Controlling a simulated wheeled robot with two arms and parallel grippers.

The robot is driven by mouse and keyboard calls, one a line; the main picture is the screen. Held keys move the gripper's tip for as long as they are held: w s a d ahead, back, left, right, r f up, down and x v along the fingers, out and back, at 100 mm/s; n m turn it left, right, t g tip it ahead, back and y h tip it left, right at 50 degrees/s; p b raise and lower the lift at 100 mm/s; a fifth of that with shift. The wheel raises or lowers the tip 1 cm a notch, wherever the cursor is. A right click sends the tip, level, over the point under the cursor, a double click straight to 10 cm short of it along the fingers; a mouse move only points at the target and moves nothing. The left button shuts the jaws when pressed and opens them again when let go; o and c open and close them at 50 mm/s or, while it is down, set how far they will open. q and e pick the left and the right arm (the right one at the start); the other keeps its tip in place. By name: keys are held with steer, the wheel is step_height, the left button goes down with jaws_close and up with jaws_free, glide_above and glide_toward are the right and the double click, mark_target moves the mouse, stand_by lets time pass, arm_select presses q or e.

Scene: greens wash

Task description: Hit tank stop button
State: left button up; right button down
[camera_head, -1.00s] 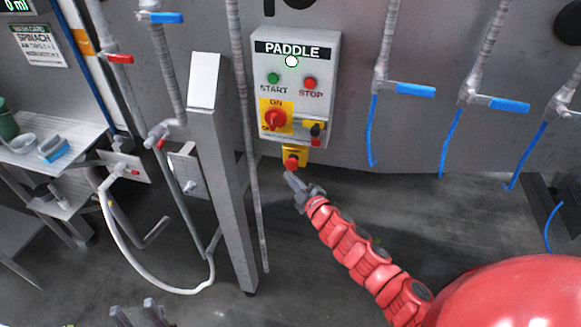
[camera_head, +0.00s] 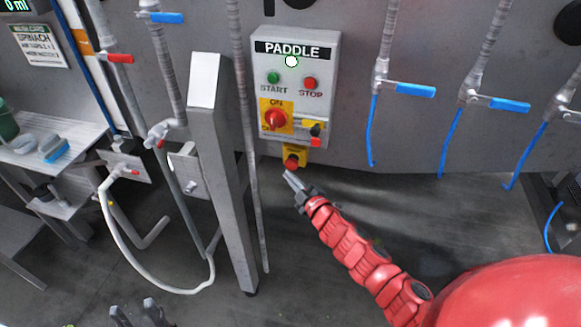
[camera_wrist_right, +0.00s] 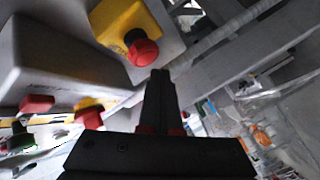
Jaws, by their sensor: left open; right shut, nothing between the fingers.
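A red mushroom button (camera_head: 291,163) on a yellow box (camera_head: 296,152) sits under the grey PADDLE panel (camera_head: 325,105). In the right wrist view a red mushroom button (camera_wrist_right: 143,53) on a yellow box (camera_wrist_right: 120,20) is just left of and above my fingertips. My right gripper (camera_head: 291,178) is shut and empty, its tips just below the button. I cannot tell whether they touch. It also shows in the right wrist view (camera_wrist_right: 160,80). The panel's own red STOP button (camera_head: 310,82) is higher up. My left gripper (camera_head: 137,312) is open at the bottom edge, mostly cut off.
The panel also has a green START button (camera_head: 273,77) and a red rotary switch (camera_head: 275,118). A grey post (camera_head: 220,170) and a thin pipe (camera_head: 252,170) stand left of my right gripper. Blue-handled valves (camera_head: 415,90) line the wall at right. The floor below is clear.

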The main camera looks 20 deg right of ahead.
steer(key=shift+w+d, duration=0.1)
steer(key=shift+w, duration=0.05)
stand_by(0.5)
steer(key=shift+w+d, duration=0.15)
steer(key=shift+w, duration=0.1)
steer(key=shift+w+d, duration=0.25)
steer(key=shift+w, duration=0.05)
stand_by(0.8)
steer(key=shift+s+a, duration=0.5)
steer(key=shift+s, duration=0.15)
steer(key=shift+s+a+b, duration=0.15)
steer(key=shift+s+a, duration=0.3)
steer(key=shift+s, duration=0.25)
steer(key=shift+s+a+b, duration=0.1)
steer(key=shift+s+a, duration=0.35)
steer(key=shift+s, duration=0.25)
steer(key=shift+s+a+b, duration=0.15)
steer(key=shift+s+a, duration=0.3)
steer(key=shift+s, duration=0.25)
